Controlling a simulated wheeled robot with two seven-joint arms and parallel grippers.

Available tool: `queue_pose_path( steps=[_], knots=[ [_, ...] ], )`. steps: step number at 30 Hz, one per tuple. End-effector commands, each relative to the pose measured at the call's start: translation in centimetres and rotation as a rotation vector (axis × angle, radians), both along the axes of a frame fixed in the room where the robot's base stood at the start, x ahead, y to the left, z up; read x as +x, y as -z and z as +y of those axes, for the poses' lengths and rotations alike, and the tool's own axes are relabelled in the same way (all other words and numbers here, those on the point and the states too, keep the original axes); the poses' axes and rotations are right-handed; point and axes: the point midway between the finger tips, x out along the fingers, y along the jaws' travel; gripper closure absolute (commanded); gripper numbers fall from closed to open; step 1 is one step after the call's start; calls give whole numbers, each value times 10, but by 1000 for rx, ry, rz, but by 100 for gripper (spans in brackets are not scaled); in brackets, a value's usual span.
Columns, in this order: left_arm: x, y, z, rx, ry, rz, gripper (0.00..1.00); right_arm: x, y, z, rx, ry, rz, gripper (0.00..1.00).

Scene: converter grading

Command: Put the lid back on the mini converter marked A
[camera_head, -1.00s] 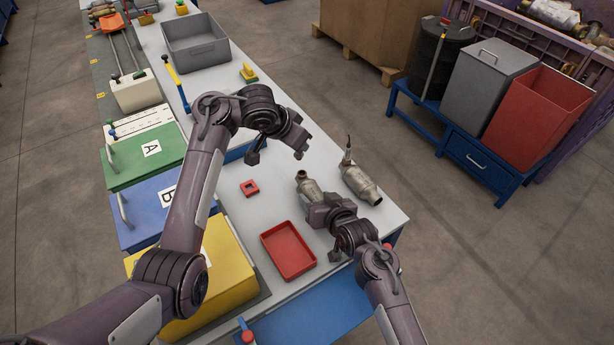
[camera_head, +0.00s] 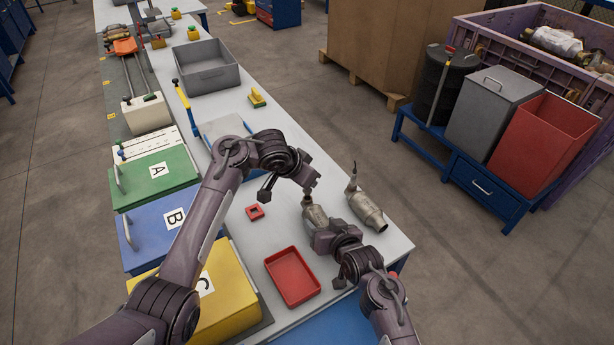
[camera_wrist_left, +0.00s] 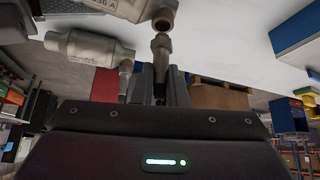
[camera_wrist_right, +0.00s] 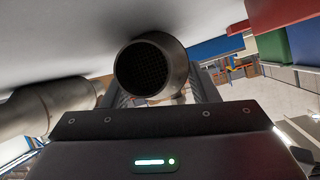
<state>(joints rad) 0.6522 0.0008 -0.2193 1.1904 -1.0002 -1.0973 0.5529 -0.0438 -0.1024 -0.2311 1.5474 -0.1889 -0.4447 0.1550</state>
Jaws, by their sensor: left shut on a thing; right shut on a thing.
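The mini converter marked A (camera_wrist_left: 118,8) is a grey metal can with a narrow neck; it also shows in the head view (camera_head: 313,213). My right gripper (camera_head: 327,234) is shut on it, and its open honeycomb end (camera_wrist_right: 152,70) faces the right wrist camera. My left gripper (camera_wrist_left: 160,85) is shut on a small dark tapered metal piece (camera_wrist_left: 160,48), apparently the lid. The piece's tip is close to the open neck end (camera_wrist_left: 164,20), roughly in line with it; whether they touch I cannot tell. In the head view the left gripper (camera_head: 310,188) hides the piece.
A second converter (camera_head: 367,211) with an upright stub lies just right of the held one. A red tray (camera_head: 292,277) and small red square (camera_head: 254,212) are on the table. Green (camera_head: 155,178), blue (camera_head: 160,230) and yellow (camera_head: 222,296) boxes line the left side.

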Motion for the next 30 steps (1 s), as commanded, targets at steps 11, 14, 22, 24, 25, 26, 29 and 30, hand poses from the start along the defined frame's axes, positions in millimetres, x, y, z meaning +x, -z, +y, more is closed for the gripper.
queue_pose_path(
  steps=[11, 14, 22, 24, 25, 26, 29, 30],
  knots=[
    [0, 10, 0, -1, 2, -2, 100, -1, 5, -2, -5, 4, 10, 87],
    [0, 10, 0, -2, 1, -1, 100, -2, 5, -2, -5, 3, 11, 87],
    [0, 11, 0, -2, 1, -1, 100, -2, 5, -2, -5, 3, 11, 87],
    [0, 12, 0, -2, 2, -1, 100, -2, 6, -2, -5, 3, 12, 87],
    [0, 13, 0, -2, 2, -1, 100, -2, 6, -2, -5, 3, 12, 87],
    [0, 13, 0, -3, 1, 0, 100, -2, 6, -2, -5, 3, 12, 87],
    [0, 15, 0, -3, 1, 0, 100, -2, 6, -2, -5, 3, 12, 87],
    [0, 16, 0, -3, 1, 0, 100, -2, 6, -2, -5, 3, 12, 87]
  ],
)
